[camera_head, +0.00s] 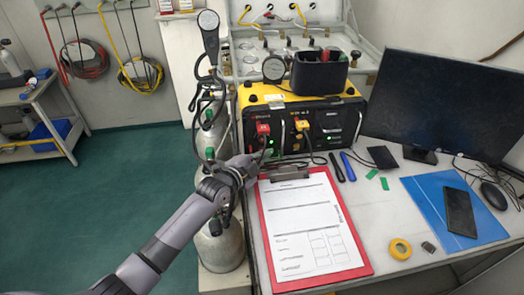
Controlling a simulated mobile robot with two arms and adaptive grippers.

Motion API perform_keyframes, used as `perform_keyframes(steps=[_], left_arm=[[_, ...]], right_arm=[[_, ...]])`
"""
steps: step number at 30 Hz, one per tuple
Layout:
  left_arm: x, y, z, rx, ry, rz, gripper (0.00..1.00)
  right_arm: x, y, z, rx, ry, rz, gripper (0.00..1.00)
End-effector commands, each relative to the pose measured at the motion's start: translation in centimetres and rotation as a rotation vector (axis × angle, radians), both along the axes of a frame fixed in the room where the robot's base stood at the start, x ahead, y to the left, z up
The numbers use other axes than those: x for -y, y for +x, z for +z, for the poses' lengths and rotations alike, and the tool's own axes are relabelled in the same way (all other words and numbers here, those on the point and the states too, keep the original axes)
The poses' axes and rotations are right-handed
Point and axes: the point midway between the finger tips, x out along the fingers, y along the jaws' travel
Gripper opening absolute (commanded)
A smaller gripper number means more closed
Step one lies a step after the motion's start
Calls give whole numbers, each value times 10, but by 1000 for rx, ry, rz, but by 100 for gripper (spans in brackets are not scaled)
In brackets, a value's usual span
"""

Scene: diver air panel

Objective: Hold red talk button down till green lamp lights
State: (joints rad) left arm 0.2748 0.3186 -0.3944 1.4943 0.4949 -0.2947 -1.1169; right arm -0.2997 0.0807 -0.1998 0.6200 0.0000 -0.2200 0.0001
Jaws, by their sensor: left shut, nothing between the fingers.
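The yellow and black air panel unit (345,115) stands on the worktop against the back wall. On its front face, a small red part (263,128) sits at the left and a yellow plug (302,125) right of it. I cannot tell whether the red part is the talk button or a plug. My left gripper (254,163) is shut and empty, low in front of the unit's left side. Its fingertips are hard to make out. My right gripper is out of view.
A red clipboard (362,262) with a paper form lies in front of the unit. A black bin (298,72) stands on top of it. Gas cylinders (222,250) stand left of the worktop. A monitor (440,105), blue folder (420,198) and yellow tape (400,249) are at the right.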

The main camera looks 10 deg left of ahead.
Motion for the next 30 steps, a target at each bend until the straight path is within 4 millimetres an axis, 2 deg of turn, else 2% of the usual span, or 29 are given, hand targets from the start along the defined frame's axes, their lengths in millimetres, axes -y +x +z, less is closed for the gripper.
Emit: perform_keyframes(steps=[8,16,30], left_arm=[[0,0,1,1,0,1,0],[5,-12,2,0,-1,0,0],[8,-19,1,-1,-1,0,0]], right_arm=[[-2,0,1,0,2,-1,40],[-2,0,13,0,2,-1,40],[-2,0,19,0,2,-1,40]])
